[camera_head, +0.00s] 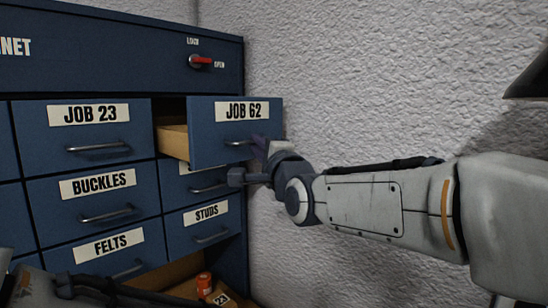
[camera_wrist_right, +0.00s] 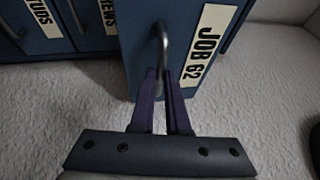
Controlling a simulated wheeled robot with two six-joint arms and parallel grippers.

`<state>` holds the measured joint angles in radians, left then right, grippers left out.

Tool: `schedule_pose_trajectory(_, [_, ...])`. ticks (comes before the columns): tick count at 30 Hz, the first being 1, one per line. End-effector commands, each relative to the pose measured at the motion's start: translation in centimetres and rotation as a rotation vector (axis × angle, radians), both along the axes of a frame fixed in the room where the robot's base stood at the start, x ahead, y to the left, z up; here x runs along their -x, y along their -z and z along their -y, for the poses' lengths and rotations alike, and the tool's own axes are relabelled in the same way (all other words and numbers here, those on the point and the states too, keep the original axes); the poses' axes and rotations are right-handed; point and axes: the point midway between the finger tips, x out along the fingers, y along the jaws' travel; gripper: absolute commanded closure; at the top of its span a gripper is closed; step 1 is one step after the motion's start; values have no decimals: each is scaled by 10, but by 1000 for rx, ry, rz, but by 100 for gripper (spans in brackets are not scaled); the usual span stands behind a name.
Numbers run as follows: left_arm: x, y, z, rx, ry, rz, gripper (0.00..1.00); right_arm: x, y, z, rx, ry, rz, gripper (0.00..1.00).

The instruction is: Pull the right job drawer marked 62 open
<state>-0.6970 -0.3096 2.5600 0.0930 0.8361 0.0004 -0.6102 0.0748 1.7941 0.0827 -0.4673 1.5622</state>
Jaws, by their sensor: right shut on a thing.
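The drawer marked JOB 62 (camera_head: 215,145) is in the top row at the right of the blue cabinet (camera_head: 120,50). It is pulled out, and its pale wooden side shows. In the head view my right gripper (camera_head: 256,155) is at the right end of its handle (camera_head: 238,142). In the right wrist view the fingers (camera_wrist_right: 164,82) are shut on the metal handle (camera_wrist_right: 163,45), below the JOB 62 label (camera_wrist_right: 205,45). My left gripper is not clearly in view; only dark parts of my arm show at the bottom left.
The JOB 23 drawer (camera_head: 88,131) is shut to the left. Shut drawers BUCKLES (camera_head: 95,200), FELTS (camera_head: 105,258) and STUDS (camera_head: 205,228) lie below. A red switch (camera_head: 200,61) sits above, between LOCK and OPEN. An orange-red container (camera_head: 204,284) stands low down. A rough white wall (camera_head: 360,80) is close on the right.

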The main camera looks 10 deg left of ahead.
Motion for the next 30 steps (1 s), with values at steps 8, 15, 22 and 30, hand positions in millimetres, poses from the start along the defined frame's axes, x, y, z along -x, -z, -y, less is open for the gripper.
schedule_pose_trajectory(8, [0, 5, 0, 0, 0, 0, 50, 6, 0, -6, -3, -16, -4, 100])
schedule_pose_trajectory(15, [0, 5, 0, 1, 0, 1, 50, 6, 0, -7, -2, -18, -3, 75])
schedule_pose_trajectory(22, [0, 5, 0, 0, 0, 0, 50, 7, 0, -7, -1, -18, -2, 56])
schedule_pose_trajectory(30, [0, 14, 0, 0, 0, 0, 50, 16, 3, 0, -2, -16, 1, 56])
